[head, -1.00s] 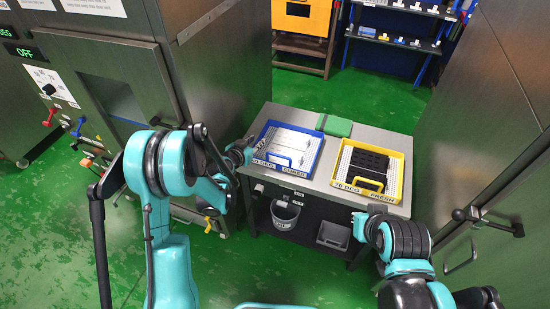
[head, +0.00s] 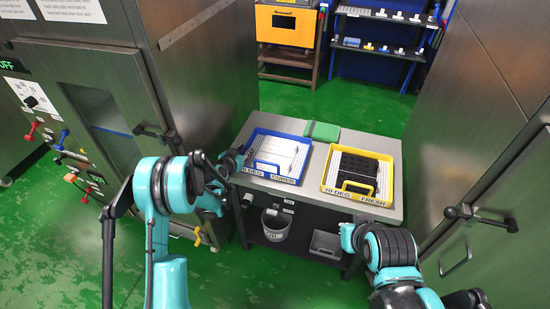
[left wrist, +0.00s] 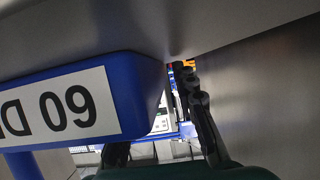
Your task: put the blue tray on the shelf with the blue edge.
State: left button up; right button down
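The blue tray (head: 299,177) lies on the left half of the metal table, with a white perforated inside and labels reading 60 DEG and CURED. My left gripper (head: 233,161) is beside the tray's left front corner. In the left wrist view the tray (left wrist: 150,85) fills the left side with its label upside down. The fingers of the left gripper (left wrist: 160,145) look apart, with nothing seen between them. A rack with a blue frame (head: 331,55) and dark shelves stands at the back. My right arm ends near the table's front right; its fingers cannot be made out.
A yellow tray (head: 383,200) labelled 70 DEG and FRESH, with a dark block, is on the table's right half. A green pad (head: 323,131) lies behind. Steel cabinets (head: 190,70) flank the table. A bucket (head: 277,223) and grey bin (head: 325,243) are underneath. Green floor is clear behind.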

pick_arm(q)
jog(key=shift+c, duration=0.3)
grip_shut()
jog(key=shift+r, duration=0.15)
